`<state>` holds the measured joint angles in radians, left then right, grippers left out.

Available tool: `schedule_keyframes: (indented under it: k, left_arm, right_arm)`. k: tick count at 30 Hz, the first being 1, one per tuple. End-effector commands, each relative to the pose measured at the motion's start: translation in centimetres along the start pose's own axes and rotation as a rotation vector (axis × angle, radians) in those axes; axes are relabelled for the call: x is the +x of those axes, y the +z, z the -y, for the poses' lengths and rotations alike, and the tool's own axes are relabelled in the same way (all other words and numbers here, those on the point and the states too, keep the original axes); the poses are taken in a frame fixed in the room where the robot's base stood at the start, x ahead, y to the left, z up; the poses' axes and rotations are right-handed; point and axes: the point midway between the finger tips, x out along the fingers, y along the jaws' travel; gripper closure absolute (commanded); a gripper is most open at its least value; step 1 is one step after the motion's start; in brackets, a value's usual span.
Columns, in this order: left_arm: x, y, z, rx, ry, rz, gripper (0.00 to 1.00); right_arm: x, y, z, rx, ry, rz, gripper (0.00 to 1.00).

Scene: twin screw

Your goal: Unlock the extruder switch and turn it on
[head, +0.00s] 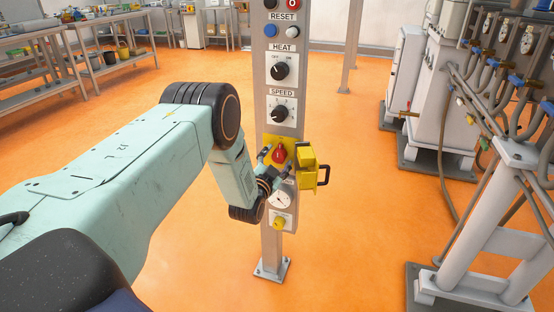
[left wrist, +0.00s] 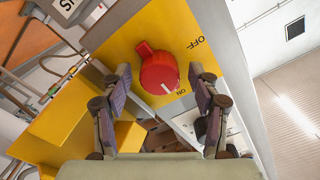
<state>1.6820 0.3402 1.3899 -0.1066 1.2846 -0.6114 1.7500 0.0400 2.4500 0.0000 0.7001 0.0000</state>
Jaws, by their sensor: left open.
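The red switch knob (head: 279,155) sits on a yellow plate on the grey control post. In the left wrist view the knob (left wrist: 158,72) shows large, with OFF and ON printed on the plate (left wrist: 180,30). A white mark on the knob's face lies on its lower side, near the ON label. A yellow box-like cover (head: 307,165) stands out to the right of the knob, with a black loop (head: 323,176) at its right side. My left gripper (head: 273,165) is open in front of the switch; its fingertips (left wrist: 167,78) lie either side of the knob, contact unclear.
The post (head: 271,230) carries HEAT (head: 281,70) and SPEED (head: 281,112) dials and RESET buttons above. A gauge (head: 281,199) and a yellow button (head: 279,223) sit below. Machinery with hoses (head: 500,180) stands at right. The orange floor around the post is clear.

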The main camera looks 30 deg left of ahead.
Motion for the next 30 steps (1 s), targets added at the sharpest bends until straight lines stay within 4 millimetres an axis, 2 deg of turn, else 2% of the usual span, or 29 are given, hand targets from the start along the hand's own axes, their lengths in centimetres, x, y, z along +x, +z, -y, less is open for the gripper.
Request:
schedule_keyframes:
  k: [7,11,24,30]
  left_arm:
    - [-0.3,0.1,0.0,-0.001,0.001,0.002,0.39]
    - [-1.4,0.2,0.0,-0.001,0.002,0.004,0.39]
    - [-8.7,0.1,-0.1,-0.001,0.003,0.004,0.39]
    - [-11.2,0.1,0.0,-0.001,0.000,0.003,0.39]
  right_arm:
    - [0.0,0.0,0.0,0.000,0.000,0.000,0.60]
    - [0.0,0.0,0.0,0.000,0.000,0.000,0.60]
    - [0.0,0.0,0.0,0.000,0.000,0.000,0.60]
    - [0.0,0.0,0.0,0.000,0.000,0.000,0.60]
